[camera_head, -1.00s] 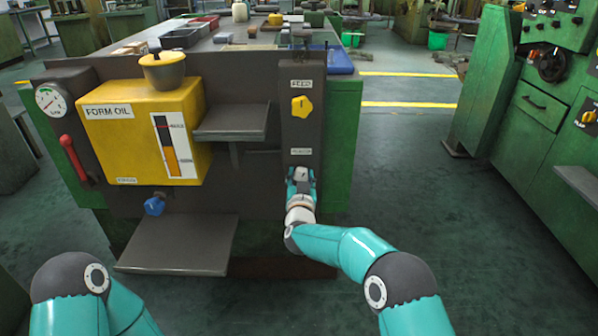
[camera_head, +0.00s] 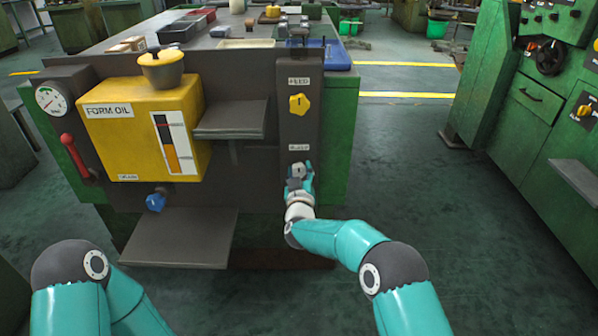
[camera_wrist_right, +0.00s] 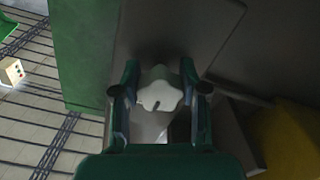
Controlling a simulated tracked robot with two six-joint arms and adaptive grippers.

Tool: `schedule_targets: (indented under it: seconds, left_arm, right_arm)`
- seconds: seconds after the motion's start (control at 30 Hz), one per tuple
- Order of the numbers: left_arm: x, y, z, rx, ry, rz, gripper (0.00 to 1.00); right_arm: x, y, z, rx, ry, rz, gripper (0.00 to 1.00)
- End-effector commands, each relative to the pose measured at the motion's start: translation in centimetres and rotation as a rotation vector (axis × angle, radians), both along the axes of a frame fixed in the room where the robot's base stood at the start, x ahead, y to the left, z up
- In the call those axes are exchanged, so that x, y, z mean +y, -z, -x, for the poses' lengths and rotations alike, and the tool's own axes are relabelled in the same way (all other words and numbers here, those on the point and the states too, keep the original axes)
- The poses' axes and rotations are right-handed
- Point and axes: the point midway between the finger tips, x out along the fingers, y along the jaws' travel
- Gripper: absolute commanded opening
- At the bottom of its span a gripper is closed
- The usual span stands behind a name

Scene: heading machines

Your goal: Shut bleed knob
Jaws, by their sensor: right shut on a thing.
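The bleed knob (camera_wrist_right: 158,92) is a pale, star-shaped knob with a dark slot mark. It sits low on the dark upright panel (camera_head: 297,128), under a small label (camera_head: 300,147). My right gripper (camera_head: 299,174) is at this knob in the head view and hides much of it. In the right wrist view its two fingers (camera_wrist_right: 160,82) stand on either side of the knob, shut on it. My left arm shows at the lower left of the head view, but its gripper is out of frame.
A yellow feed knob (camera_head: 299,104) is above on the same panel. To the left are a grey shelf (camera_head: 232,122), a yellow oil tank (camera_head: 128,140), a blue knob (camera_head: 155,203) and a lower shelf (camera_head: 180,240). Floor to the right is clear up to a green machine (camera_head: 530,110).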

Motion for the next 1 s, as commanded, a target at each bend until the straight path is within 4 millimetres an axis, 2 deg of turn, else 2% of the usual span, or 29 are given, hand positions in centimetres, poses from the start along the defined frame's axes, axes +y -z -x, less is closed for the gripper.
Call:
schedule_targets:
  seconds: [0.27, 0.3, 0.43, 0.8, 1.0]
  left_arm:
    - [0.0, 0.0, 0.0, 0.0, 0.0, 0.0, 0.4]
    - [0.0, 0.0, 0.0, 0.0, 0.0, 0.0, 0.4]
    - [0.0, 0.0, 0.0, 0.0, 0.0, 0.0, 0.4]
    - [0.0, -0.1, 0.0, 0.0, 0.0, 0.0, 0.4]
    - [0.0, -0.1, 0.0, 0.0, 0.0, 0.0, 0.4]
  right_arm:
    - [0.0, 0.3, 0.0, 0.007, -0.001, 0.002, 0.08]
    - [0.0, 0.3, 0.0, 0.007, -0.001, 0.002, 0.48]
    - [0.0, 0.3, 0.0, 0.005, -0.001, 0.001, 0.69]
    - [0.1, 0.0, 0.1, 0.0, -0.001, 0.0, 0.69]
    - [0.1, 0.1, 1.3, 0.002, -0.002, 0.001, 0.69]
